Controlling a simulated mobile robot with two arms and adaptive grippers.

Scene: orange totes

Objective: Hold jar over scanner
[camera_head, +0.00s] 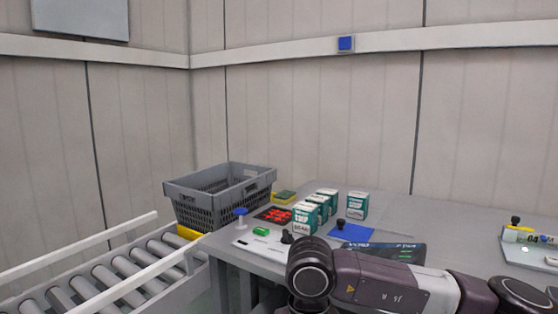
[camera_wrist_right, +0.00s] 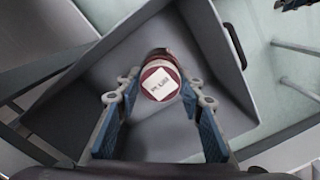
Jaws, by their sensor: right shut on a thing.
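In the right wrist view, a small jar (camera_wrist_right: 159,80) with a dark red rim and a white square label on its end is between the blue-padded fingers of my right gripper (camera_wrist_right: 162,96). The gripper is shut on it. Behind the jar is the inside of a grey bin or tray; the gap between them is hard to judge. In the head view, neither gripper shows; only dark links of my arm cross the lower right. No scanner can be clearly made out in either view.
The grey table (camera_head: 400,210) holds several white-and-teal boxes (camera_head: 357,205), a blue mat (camera_head: 352,233) and a red-filled tray (camera_head: 274,214). A grey crate (camera_head: 222,186) stands at the left, beside a roller conveyor (camera_head: 110,268). Small items (camera_head: 522,232) are at the right edge.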

